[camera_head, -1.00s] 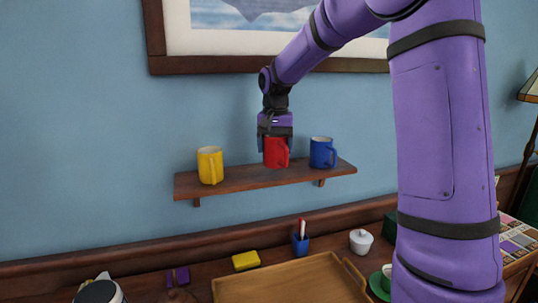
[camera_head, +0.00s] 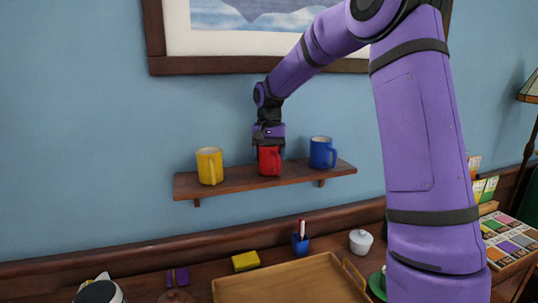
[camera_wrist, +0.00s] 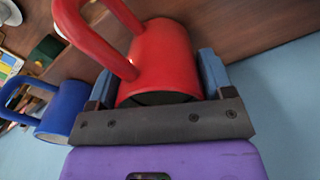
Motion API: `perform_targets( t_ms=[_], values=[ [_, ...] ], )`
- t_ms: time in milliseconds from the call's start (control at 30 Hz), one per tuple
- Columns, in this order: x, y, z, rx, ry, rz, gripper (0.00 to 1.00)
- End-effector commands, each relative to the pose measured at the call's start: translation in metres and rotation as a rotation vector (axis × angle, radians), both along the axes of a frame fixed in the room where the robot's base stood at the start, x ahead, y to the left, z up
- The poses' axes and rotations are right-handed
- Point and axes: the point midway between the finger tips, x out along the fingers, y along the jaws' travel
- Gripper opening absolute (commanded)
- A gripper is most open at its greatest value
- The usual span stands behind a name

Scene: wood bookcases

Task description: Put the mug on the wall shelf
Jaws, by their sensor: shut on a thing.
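The red mug (camera_head: 270,161) is upright between the yellow mug (camera_head: 209,166) and the blue mug (camera_head: 322,153), at the level of the wooden wall shelf (camera_head: 240,183). It appears to touch the shelf, but I cannot tell for sure. My gripper (camera_head: 268,146) is over it from above, shut on it. In the wrist view the red mug (camera_wrist: 165,55) fills the space between my two fingers (camera_wrist: 160,85), its handle (camera_wrist: 98,38) pointing to the upper left. The blue mug (camera_wrist: 62,108) is at the left there, apart from my fingers.
A framed picture (camera_head: 200,65) hangs above the shelf. Below are a wooden tray (camera_head: 275,278), a yellow block (camera_head: 246,261), a blue pen cup (camera_head: 300,244) and a white lidded pot (camera_head: 360,241). Gaps remain on the shelf on both sides of the red mug.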

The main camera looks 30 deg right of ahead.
Motion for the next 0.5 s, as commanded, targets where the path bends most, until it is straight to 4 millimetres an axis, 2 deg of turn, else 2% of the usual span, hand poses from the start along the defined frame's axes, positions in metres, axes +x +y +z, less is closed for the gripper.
perform_targets(
  t_ms=[67, 100, 200, 500],
  values=[
    [0.0001, 0.0001, -0.0020, 0.000, 0.000, 0.000, 0.43],
    [0.0000, 0.0000, -0.0024, 0.000, 0.000, 0.000, 0.79],
    [0.0000, 0.0000, -0.0022, 0.000, 0.000, 0.000, 1.00],
    [0.0000, 0.0000, 0.0021, 0.000, 0.000, 0.000, 1.00]
  ],
)
